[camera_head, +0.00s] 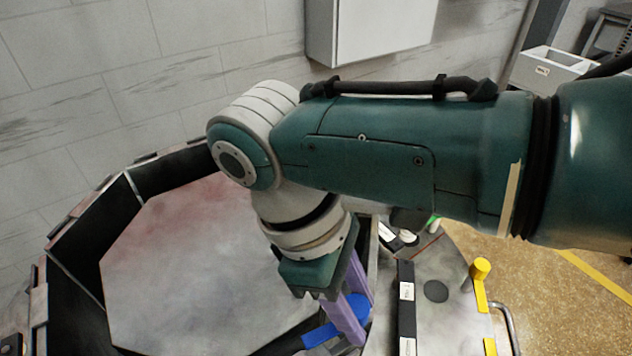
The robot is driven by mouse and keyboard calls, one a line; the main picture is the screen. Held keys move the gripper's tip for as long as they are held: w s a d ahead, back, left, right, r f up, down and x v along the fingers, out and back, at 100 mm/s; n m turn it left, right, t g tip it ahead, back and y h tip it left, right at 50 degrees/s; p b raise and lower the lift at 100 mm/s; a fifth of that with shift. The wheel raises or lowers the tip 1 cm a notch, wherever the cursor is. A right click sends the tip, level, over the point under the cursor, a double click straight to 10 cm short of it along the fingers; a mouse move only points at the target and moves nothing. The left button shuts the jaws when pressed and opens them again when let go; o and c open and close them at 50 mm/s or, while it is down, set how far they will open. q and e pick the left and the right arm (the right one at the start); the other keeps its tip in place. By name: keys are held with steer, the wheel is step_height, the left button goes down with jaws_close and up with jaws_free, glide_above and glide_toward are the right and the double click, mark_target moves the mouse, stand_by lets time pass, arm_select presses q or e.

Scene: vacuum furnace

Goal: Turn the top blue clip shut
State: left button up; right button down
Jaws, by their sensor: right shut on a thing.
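The blue clip (320,335) shows at the bottom of the head view, at the right edge of the round furnace opening. One flat blue part points left over the opening, and a rounder blue part shows by the fingers. My right gripper (353,322) reaches down on it with its purple fingers, shut on the clip. The fingers and the bottom edge of the picture hide part of the clip, so its exact turn is hard to tell. My left gripper is not in view.
The furnace's dark segmented rim (80,245) surrounds a grey octagonal plate (200,265). Right of the clip, a metal flange carries a black labelled strip (406,325) and a yellow clip (480,270). A wall box (375,30) hangs behind; open floor (560,300) lies at right.

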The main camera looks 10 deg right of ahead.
steer(key=shift+n+t, duration=0.3)
steer(key=shift+n, duration=0.4)
steer(key=shift+p, duration=0.3)
steer(key=c, duration=0.5)
jaws_free()
steer(key=shift+r, duration=0.1)
steer(key=v, duration=0.9)
steer(key=shift+a+r, duration=0.3)
